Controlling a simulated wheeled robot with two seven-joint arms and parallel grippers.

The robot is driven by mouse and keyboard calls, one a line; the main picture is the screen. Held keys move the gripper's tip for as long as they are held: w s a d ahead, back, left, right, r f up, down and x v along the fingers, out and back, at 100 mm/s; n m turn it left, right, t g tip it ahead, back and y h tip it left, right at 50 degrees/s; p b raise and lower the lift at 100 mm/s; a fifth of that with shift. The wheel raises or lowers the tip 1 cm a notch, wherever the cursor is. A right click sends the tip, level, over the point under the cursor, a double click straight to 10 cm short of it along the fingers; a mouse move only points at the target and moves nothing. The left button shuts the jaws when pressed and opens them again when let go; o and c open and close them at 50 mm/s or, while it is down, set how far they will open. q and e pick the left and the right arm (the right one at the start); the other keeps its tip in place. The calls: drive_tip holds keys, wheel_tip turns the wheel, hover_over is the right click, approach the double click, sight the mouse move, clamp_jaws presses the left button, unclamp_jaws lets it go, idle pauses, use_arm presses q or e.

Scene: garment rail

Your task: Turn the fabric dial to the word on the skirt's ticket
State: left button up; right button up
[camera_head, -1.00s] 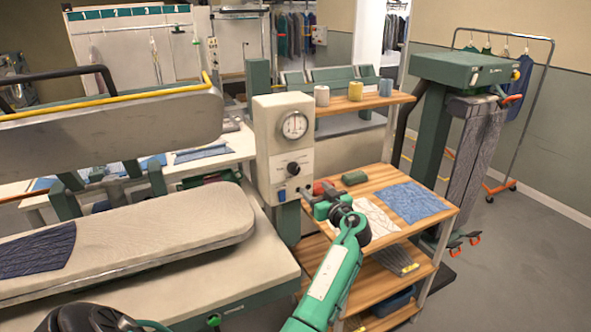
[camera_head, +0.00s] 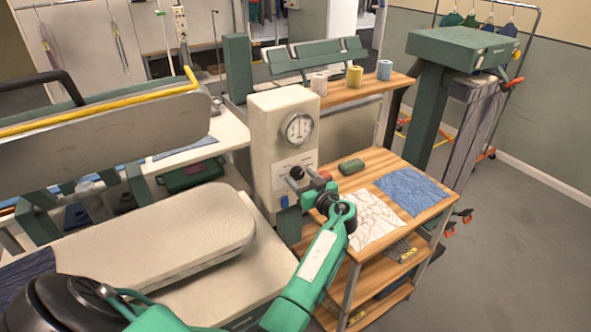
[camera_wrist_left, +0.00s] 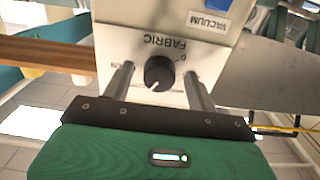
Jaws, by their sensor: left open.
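The fabric dial (camera_head: 297,172) is a black knob on the cream control box (camera_head: 268,135), below a round gauge. In the left wrist view the dial (camera_wrist_left: 159,73) is upside down under the word FABRIC, with a pale pointer mark; the small words around it are too blurred to read. My left gripper (camera_head: 306,185) is in front of the dial. In the wrist view its open fingers (camera_wrist_left: 158,82) stand on either side of the knob, with gaps visible. A dark blue cloth (camera_head: 30,268) lies on the padded press board; I cannot tell whether it is the skirt. No ticket is readable.
A wooden shelf cart (camera_head: 378,160) right of the box holds a green block (camera_head: 352,166), white patterned cloth (camera_head: 374,218) and blue cloth (camera_head: 411,191). The press's upper plate (camera_head: 110,140) hangs at left. A blue VACUUM switch (camera_wrist_left: 218,5) is near the dial.

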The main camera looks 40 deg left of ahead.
use_arm(q)
drive_tip(key=shift+r, duration=0.1)
drive_tip(key=c, duration=1)
drive_tip(key=shift+f+m+b, duration=0.2)
drive_tip(key=shift+m+b, duration=0.9)
drive_tip(key=shift+b, duration=0.4)
drive_tip(key=shift+m+b, duration=0.7)
drive_tip(key=shift+m, duration=0.2)
drive_tip(key=m+b, duration=0.1)
drive_tip(key=m, duration=0.2)
drive_tip(key=shift+r, duration=0.2)
drive_tip(key=shift+s+m+b, duration=0.1)
drive_tip(key=shift+m+b, duration=0.3)
drive_tip(key=shift+m, duration=1.2)
drive_tip(key=shift+r+m, duration=0.1)
drive_tip(key=shift+m, duration=0.2)
